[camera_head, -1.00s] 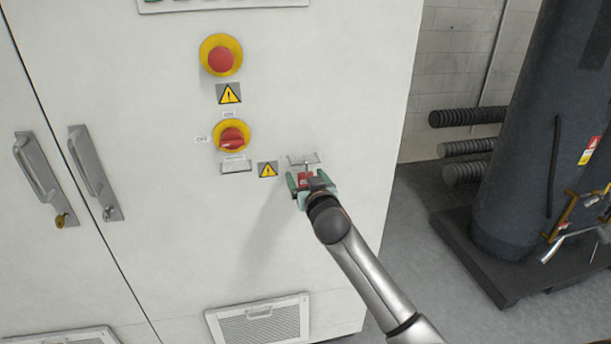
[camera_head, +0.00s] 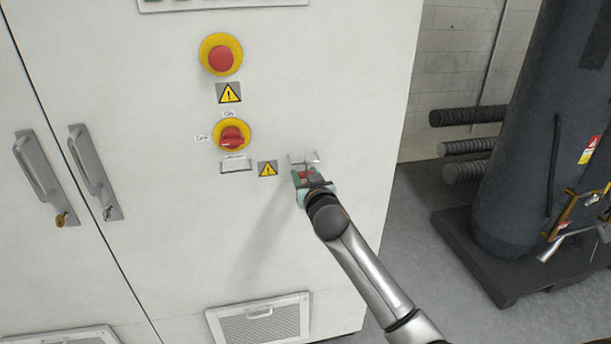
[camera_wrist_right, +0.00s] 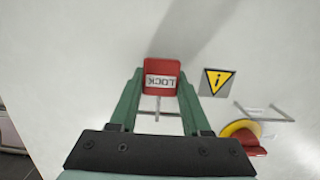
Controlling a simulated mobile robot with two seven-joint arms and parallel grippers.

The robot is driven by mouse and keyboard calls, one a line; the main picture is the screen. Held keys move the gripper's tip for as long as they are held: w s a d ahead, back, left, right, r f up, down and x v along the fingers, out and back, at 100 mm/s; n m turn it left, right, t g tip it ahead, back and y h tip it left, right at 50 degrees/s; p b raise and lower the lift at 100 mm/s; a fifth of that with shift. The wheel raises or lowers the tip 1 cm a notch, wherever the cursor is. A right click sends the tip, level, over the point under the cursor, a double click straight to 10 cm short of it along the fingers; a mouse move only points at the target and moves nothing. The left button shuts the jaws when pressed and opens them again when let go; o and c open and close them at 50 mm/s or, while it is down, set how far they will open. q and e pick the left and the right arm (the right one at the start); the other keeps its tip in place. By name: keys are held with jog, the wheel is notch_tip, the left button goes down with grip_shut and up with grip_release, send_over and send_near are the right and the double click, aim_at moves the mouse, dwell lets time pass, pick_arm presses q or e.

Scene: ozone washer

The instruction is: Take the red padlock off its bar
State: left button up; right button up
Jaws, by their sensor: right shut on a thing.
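The red padlock (camera_wrist_right: 162,77) has a white LOCK label and appears upside down in the right wrist view. Its thin shackle (camera_wrist_right: 158,104) reaches the bar (camera_wrist_right: 148,113), where the padlock hangs. In the head view the padlock (camera_head: 304,175) is partly hidden by my right gripper (camera_head: 305,180), just below the bar (camera_head: 303,157). In the wrist view the green fingers of my right gripper (camera_wrist_right: 161,80) are shut on the padlock body, one on each side. My left gripper is not in view.
The white cabinet (camera_head: 160,210) carries a red emergency button (camera_head: 220,59), a red rotary switch (camera_head: 232,136) with an empty bar (camera_head: 236,166) below it, and a warning sign (camera_head: 268,169) left of the padlock. A dark tank (camera_head: 515,150) stands at right.

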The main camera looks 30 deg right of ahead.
grip_shut()
jog(key=shift+r, duration=0.25)
jog(key=shift+r+p, duration=0.8)
jog(key=shift+r, duration=0.1)
